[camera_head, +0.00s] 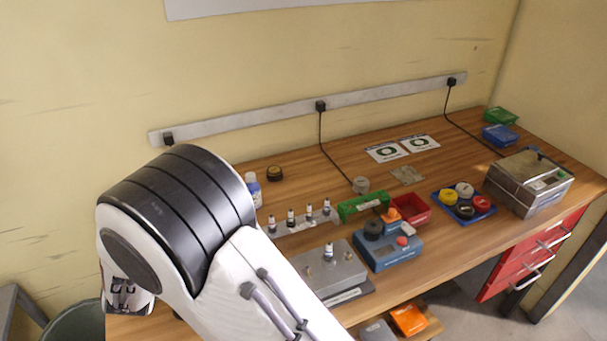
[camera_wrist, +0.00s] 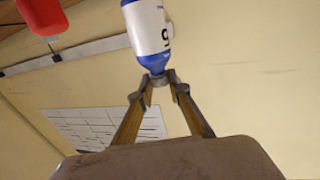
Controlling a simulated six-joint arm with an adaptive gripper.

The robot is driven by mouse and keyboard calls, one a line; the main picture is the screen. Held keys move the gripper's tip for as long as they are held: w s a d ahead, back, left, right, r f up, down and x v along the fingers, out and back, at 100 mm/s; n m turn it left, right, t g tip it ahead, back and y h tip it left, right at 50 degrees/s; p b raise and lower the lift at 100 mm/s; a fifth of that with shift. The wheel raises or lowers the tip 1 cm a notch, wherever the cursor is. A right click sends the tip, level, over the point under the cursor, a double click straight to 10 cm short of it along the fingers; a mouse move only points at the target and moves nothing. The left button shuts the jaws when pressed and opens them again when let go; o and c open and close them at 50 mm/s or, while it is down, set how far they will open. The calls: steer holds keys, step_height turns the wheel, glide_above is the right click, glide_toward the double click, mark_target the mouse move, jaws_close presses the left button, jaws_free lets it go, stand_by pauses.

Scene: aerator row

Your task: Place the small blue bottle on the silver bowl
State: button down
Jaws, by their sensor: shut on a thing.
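A small blue bottle with a white label (camera_wrist: 150,32) is in the wrist view, with its top end cut off by the frame. My gripper (camera_wrist: 160,80) is shut on its narrow blue end, between the two fingertips. A blue and white bottle (camera_head: 253,190) also shows in the head view at the edge of my arm; I cannot tell whether it is the held one. My gripper is not clearly seen in the head view. I cannot make out a silver bowl in either view.
Several small dropper bottles (camera_head: 308,213) stand in a row near a grey metal box (camera_head: 330,272). A blue device (camera_head: 388,248), a red bin (camera_head: 412,210), a blue tray (camera_head: 463,215) and a silver scale-like box (camera_head: 528,183) stand to the right. The wall is behind.

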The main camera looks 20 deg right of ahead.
steer(key=shift+r, duration=0.15)
steer(key=r, duration=0.8)
steer(key=shift+w+d+r, duration=0.1)
steer(key=shift+w+d, duration=0.1)
steer(key=shift+d, duration=0.15)
steer(key=w+d+r+m+g+h, duration=0.1)
steer(key=w+d+m+g+h, duration=0.2)
steer(key=d, duration=0.8)
steer(key=w+d+m+g+h, duration=0.1)
steer(key=w+d+m+h, duration=0.3)
steer(key=d, duration=0.7)
steer(key=s+d+m+g+h, duration=0.2)
steer(key=d+g, duration=0.2)
steer(key=d, duration=0.7)
steer(key=s+d+f+m+g+h, duration=0.1)
steer(key=s+d+m+g+h, duration=0.15)
steer(key=d, duration=0.75)
steer(key=s+d+m+g+h, duration=0.2)
steer(key=d+m+g+h, duration=0.15)
steer(key=d, duration=0.75)
steer(key=shift+n+g+y, duration=0.3)
steer(key=shift+n+g, duration=0.1)
steer(key=shift+n, duration=0.1)
steer(key=shift+w+f, duration=0.15)
steer(key=shift+f, duration=1.15)
steer(key=shift+w+f, duration=0.1)
steer(key=shift+f, duration=1.2)
steer(key=shift+f, duration=0.1)
